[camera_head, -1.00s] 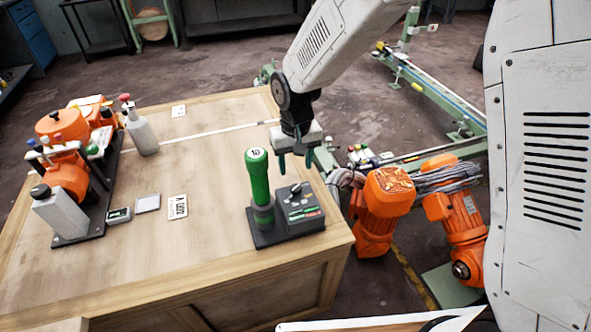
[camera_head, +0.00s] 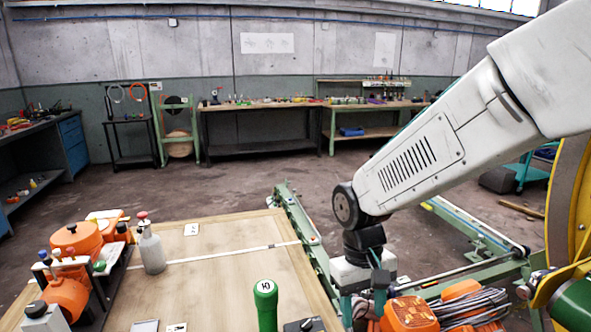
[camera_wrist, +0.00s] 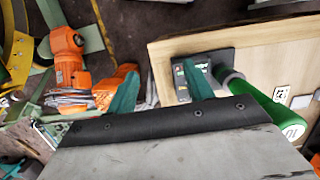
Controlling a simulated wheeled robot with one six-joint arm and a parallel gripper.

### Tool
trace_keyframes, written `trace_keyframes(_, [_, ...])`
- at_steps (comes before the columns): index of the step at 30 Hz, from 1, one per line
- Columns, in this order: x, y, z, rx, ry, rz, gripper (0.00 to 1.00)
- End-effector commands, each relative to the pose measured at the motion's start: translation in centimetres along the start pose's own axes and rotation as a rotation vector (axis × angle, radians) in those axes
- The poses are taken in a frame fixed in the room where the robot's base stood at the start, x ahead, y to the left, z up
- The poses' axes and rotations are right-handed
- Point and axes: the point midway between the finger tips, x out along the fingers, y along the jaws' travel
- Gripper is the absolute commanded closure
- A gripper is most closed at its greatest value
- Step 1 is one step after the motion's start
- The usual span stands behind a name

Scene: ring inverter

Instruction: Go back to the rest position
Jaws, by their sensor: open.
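My gripper (camera_head: 362,309) is in the head view at the lower middle, just right of the wooden table's edge. In the wrist view the green handle (camera_wrist: 262,105) rises from a dark base (camera_wrist: 195,75) with a small control panel. The lower part of the base is cut off in the head view.
The wooden table (camera_head: 215,265) carries a grey bottle (camera_head: 151,250) and orange equipment (camera_head: 78,238) at the left. Orange motors (camera_head: 408,314) stand below right of my gripper. A green rail frame (camera_head: 300,225) runs behind it. Open floor lies toward the back benches (camera_head: 262,108).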

Motion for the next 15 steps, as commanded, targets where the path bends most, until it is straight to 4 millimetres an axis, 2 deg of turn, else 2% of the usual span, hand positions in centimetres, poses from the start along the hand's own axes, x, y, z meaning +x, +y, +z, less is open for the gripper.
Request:
trace_keyframes(1, [-1.4, 1.1, 2.0, 0.018, 0.011, -0.006, 0.48])
trace_keyframes(6, [-4.2, 4.0, 8.5, 0.069, 0.036, -0.021, 0.48])
trace_keyframes(12, [-6.0, 6.2, 15.4, 0.148, 0.102, -0.034, 0.48])
trace_keyframes(15, [-6.5, 6.9, 18.2, 0.194, 0.152, -0.036, 0.48])
